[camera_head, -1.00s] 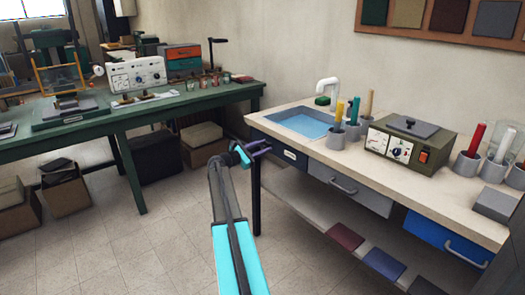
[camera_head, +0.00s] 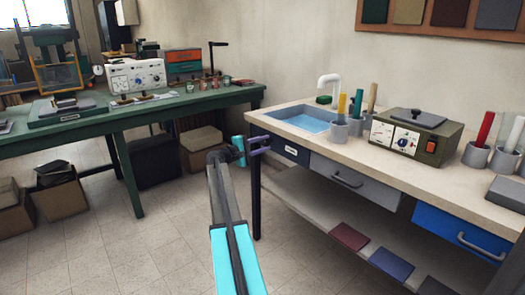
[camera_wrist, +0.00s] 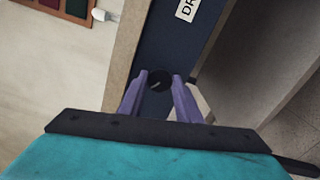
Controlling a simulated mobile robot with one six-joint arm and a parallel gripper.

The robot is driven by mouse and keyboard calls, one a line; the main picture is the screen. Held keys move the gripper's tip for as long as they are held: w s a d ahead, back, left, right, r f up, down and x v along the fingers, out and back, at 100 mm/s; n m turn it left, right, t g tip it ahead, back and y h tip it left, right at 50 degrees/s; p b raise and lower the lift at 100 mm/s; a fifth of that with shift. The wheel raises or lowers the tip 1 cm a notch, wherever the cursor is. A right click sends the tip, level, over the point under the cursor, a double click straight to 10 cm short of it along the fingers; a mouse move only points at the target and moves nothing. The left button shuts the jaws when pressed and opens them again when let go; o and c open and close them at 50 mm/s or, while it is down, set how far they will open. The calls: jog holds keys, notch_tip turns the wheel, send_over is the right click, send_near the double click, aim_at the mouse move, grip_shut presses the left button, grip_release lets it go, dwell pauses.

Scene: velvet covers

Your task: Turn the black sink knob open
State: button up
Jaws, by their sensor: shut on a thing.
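The black sink knob (camera_wrist: 158,80) is a small dark disc on the dark blue front panel (camera_wrist: 180,45), with a pale line on its face. In the wrist view it sits between the two purple fingers of my gripper (camera_wrist: 159,83), which are shut on it. In the head view my gripper (camera_head: 261,145) is at the left end of the panel, below the sink (camera_head: 312,118), and the knob is hidden there. The sink has a white spout (camera_head: 330,84) and a blue basin.
A white label (camera_wrist: 186,9) is on the panel near the knob. A grey drawer (camera_head: 352,183) and a blue drawer (camera_head: 458,235) lie to the right. A green workbench (camera_head: 190,103) stands at the left. The tiled floor between is clear.

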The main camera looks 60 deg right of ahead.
jog(key=m+b, duration=0.3)
jog(key=shift+w+d+m, duration=0.1)
jog(key=shift+w+m, duration=0.05)
jog(key=shift+m, duration=0.25)
jog(key=shift+r+m+b, duration=0.1)
jog(key=shift+m+b, duration=0.3)
jog(key=o, duration=1.1)
jog(key=shift+c, duration=0.2)
jog(key=shift+a, duration=0.2)
jog(key=p+v, duration=0.2)
jog(key=v, duration=1.1)
jog(key=shift+a+p, duration=0.25)
jog(key=shift+p, duration=0.05)
